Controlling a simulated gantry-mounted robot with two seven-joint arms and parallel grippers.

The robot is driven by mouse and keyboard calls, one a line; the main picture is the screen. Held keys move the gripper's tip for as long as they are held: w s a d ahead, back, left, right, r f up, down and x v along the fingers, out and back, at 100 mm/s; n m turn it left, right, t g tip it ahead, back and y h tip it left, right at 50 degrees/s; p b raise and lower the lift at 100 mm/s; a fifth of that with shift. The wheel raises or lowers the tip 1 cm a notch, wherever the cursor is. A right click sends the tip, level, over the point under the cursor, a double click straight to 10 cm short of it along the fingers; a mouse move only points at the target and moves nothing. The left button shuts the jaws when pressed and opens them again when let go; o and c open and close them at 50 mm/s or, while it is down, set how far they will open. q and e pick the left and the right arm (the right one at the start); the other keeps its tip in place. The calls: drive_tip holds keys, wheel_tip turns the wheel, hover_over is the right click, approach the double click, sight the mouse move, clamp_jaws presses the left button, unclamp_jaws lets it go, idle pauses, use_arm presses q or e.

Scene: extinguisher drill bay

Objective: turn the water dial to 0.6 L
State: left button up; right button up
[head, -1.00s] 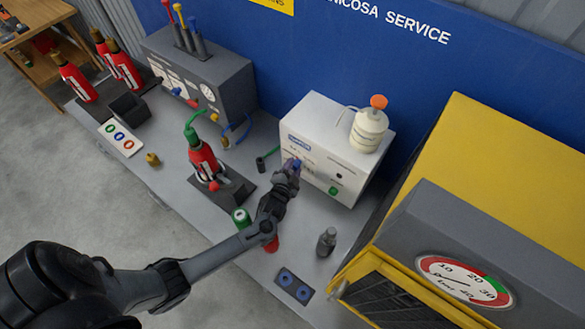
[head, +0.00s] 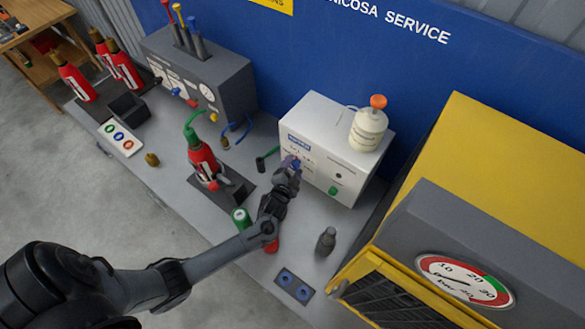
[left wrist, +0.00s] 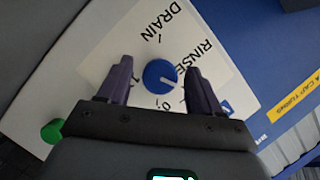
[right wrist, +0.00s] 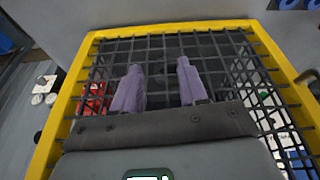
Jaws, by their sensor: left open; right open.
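The white machine (head: 318,170) stands at the back of the bench. In the left wrist view its front carries a round blue dial (left wrist: 160,75) with a white mark pointing to the lower right. DRAIN, RINSE and a 0 are printed around it; I cannot read a 0.6 mark. My left gripper (head: 290,163) is open in front of the dial, which in the left wrist view shows between its two purple fingers (left wrist: 160,68), with gaps at both sides. A green knob (left wrist: 52,131) sits farther left there. My right gripper (right wrist: 158,66) is open and empty over a black grille.
A yellow-framed cage with a grey gauge housing (head: 430,225) fills the right side. A red extinguisher (head: 203,160) stands left of my left arm. A dark grey bottle (head: 326,241) and a blue-ringed plate (head: 294,284) are at the front. A white jar (head: 369,130) tops the machine.

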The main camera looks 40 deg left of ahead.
use_arm(q)
drive_tip(key=shift+s, duration=0.1)
drive_tip(key=v, duration=1)
drive_tip(key=shift+s+d, duration=0.15)
drive_tip(key=shift+s, duration=0.15)
drive_tip(key=a+r+n+h+b, duration=0.2)
drive_tip(key=a+n+h+b, duration=0.25)
drive_tip(key=n+b, duration=0.45)
drive_tip(key=shift+m+h, duration=0.4)
drive_tip(key=shift+h, duration=0.05)
drive_tip(key=b+x, duration=0.1)
drive_tip(key=x, duration=1)
drive_tip(key=shift+s+d+f, duration=0.15)
drive_tip(key=shift+f, duration=0.05)
